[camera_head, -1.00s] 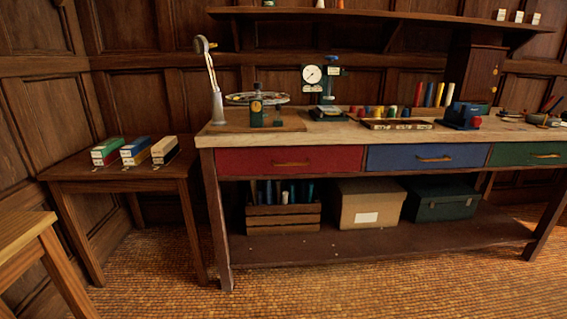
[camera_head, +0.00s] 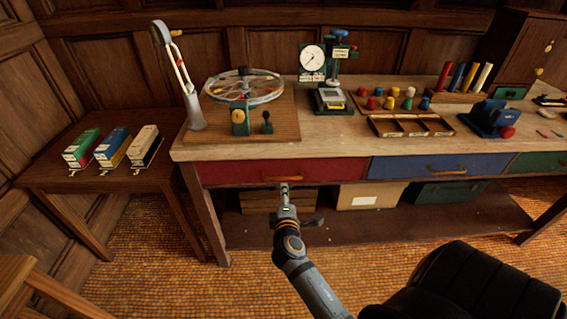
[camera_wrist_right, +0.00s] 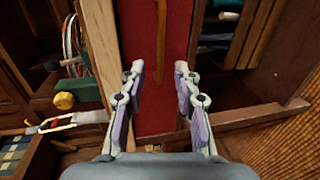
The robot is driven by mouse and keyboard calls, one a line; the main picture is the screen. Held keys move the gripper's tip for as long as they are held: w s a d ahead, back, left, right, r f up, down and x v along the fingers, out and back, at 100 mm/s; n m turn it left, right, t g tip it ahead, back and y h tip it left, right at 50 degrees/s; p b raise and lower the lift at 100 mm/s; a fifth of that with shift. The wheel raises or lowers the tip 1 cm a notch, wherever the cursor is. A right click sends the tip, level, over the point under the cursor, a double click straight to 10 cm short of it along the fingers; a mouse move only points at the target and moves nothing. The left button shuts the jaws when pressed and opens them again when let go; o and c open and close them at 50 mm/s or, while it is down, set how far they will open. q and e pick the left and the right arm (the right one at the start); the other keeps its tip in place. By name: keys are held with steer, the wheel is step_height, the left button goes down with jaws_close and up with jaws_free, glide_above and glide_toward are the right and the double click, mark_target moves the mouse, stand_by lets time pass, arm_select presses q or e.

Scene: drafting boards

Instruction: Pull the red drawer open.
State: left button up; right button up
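The red drawer (camera_head: 225,173) is shut, its front in line with the blue one beside it, under the left part of the workbench top. Its wooden bar handle (camera_head: 306,177) lies across the front. My right gripper (camera_head: 284,187) is at the drawer, near the handle's middle. In the right wrist view its two fingers (camera_wrist_right: 158,75) are spread apart with nothing between the tips. That view shows the red front (camera_wrist_right: 146,100) and the handle (camera_wrist_right: 161,40) upright, ahead of the gap. I cannot tell whether the fingers touch anything. My left gripper is out of view.
A blue drawer (camera_head: 400,167) and a green drawer (camera_head: 540,162) are to the right. On the bench top (camera_head: 350,142) stand a wheel device (camera_head: 240,90), a dial gauge (camera_head: 313,60) and a compartment tray (camera_head: 410,127). Below are a cardboard box (camera_head: 360,195) and a crate (camera_head: 262,200). A side table (camera_head: 120,183) is at left.

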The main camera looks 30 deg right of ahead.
mark_target(283, 178)
steer(key=x, duration=1)
steer(key=shift+d+f, duration=0.1)
steer(key=shift+c, duration=0.3)
jaws_close()
